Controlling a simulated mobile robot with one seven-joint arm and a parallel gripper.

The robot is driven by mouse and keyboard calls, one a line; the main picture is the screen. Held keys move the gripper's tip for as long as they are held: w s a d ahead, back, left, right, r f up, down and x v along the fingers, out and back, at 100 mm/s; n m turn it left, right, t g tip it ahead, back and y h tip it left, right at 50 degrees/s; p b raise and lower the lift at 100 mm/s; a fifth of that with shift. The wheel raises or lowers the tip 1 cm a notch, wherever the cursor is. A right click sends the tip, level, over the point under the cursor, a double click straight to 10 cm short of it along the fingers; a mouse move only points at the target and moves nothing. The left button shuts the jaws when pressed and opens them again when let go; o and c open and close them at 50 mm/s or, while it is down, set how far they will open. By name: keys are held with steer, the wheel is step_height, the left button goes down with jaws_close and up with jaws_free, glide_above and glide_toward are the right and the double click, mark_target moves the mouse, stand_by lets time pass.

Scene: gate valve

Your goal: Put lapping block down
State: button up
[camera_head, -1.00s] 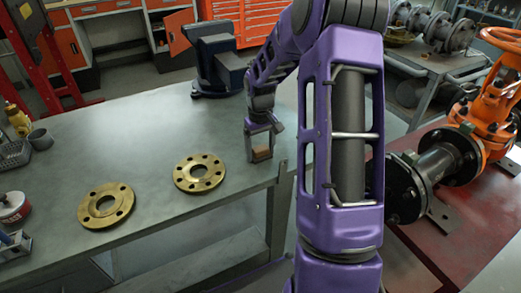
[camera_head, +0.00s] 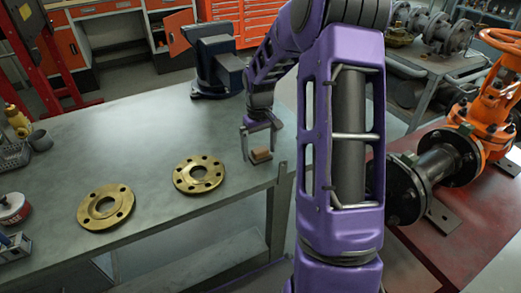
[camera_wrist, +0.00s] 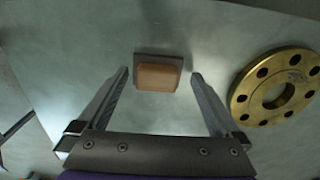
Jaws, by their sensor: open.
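The lapping block (camera_head: 261,156), a small brown block on a thin grey plate, rests on the grey workbench (camera_head: 140,140) near its right edge. In the wrist view the block (camera_wrist: 157,76) lies flat just ahead of and between my fingertips, with a gap on both sides. My gripper (camera_head: 261,157) is open around the block and holds nothing. It also shows at the bottom of the wrist view (camera_wrist: 160,74) with its fingers spread wide.
Two brass flanges, one nearer the block (camera_head: 199,174) and one further left (camera_head: 106,206), lie on the bench. A dark vise (camera_head: 215,65) stands at the back. An orange gate valve (camera_head: 490,105) is on the red table at right. The bench's middle is clear.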

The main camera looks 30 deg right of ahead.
mark_target(260, 150)
step_height(260, 150, up, 11)
steer(key=p, duration=0.1)
steer(key=shift+d+p, duration=0.15)
steer(key=shift+p, duration=0.15)
